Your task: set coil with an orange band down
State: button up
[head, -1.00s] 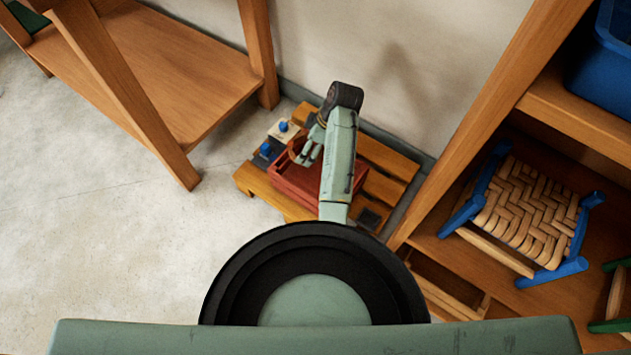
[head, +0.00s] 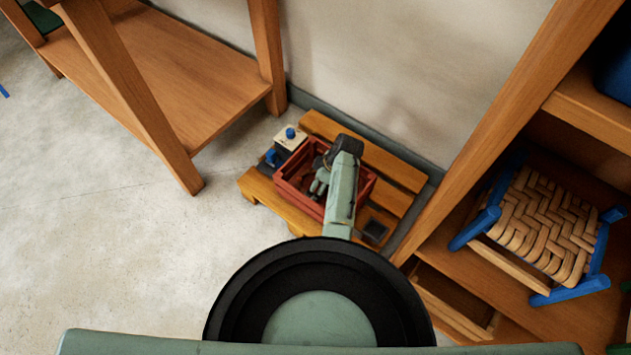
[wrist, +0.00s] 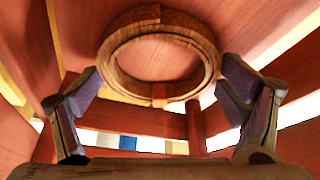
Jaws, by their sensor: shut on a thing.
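The coil (wrist: 115,55), a brown ring with an orange band (wrist: 160,92), shows in the wrist view between the two fingers of my gripper (wrist: 160,85). The fingers are spread to about the coil's width and hold it. The red crate (head: 298,203) stands on the wooden pallet, and its slatted walls surround the view from the wrist. In the head view my gripper (head: 320,182) reaches down inside the crate. There the coil is mostly hidden by my gripper and the crate wall, and I cannot tell whether it touches the crate floor.
The pallet (head: 258,190) lies against the wall. A white block with a blue knob (head: 290,139) and a dark block with a blue knob (head: 268,160) stand left of the crate. A wooden shelf with a blue woven stool (head: 545,225) is at right. Floor is clear at left.

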jog(key=shift+f, duration=0.2)
jog(key=o, duration=1)
jog(key=shift+r, duration=0.1)
jog(key=shift+o, duration=0.2)
jog(key=p+v, duration=0.2)
jog(key=v, duration=1)
jog(key=shift+r, duration=0.15)
